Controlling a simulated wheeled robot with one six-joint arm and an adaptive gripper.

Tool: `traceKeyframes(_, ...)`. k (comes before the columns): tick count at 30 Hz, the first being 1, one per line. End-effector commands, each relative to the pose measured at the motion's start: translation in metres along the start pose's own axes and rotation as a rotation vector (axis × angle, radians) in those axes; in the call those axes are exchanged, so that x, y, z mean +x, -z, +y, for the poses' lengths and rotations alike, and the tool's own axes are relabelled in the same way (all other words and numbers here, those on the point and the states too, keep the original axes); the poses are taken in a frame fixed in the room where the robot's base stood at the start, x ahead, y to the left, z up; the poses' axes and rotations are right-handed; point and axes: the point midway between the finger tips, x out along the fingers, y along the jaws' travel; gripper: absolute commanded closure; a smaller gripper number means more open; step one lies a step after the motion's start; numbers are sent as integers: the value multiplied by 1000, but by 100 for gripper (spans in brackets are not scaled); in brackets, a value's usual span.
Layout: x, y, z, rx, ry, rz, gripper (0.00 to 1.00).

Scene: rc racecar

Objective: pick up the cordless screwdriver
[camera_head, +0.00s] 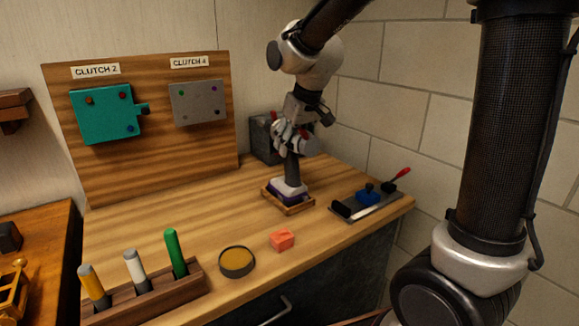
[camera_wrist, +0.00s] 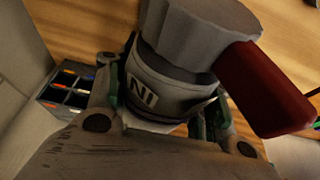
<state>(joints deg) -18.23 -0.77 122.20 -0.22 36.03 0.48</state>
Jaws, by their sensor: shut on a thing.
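The cordless screwdriver (camera_head: 292,168) stands upright at the back of the bench, with a dark grip and a pale and purple foot. Its foot is in or just above a small square wooden tray (camera_head: 289,211); I cannot tell whether it touches. My gripper (camera_head: 290,135) is shut around the screwdriver's upper part. In the wrist view the screwdriver (camera_wrist: 180,85) shows a ribbed grey collar, a band marked "NI" and a dark red block at right. My gripper's fingers (camera_wrist: 165,105) lie on both sides of the band. The lower grip is hidden there.
A dark compartment box (camera_head: 262,140) stands close behind my gripper. A dark tool tray (camera_head: 367,203) lies to the right. An orange block (camera_head: 282,240), a round tin (camera_head: 237,262) and a wooden marker rack (camera_head: 150,301) are in front. The bench between them is clear.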

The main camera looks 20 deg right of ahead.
Motion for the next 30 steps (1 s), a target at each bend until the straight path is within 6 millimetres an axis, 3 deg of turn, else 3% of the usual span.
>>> traceKeyframes(5, -6, 4, 0, 0, 0, 4, 91)
traceKeyframes(18, -76, 33, 0, 0, 0, 7, 91)
traceKeyframes(30, -109, 46, 0, 0, 0, 4, 91)
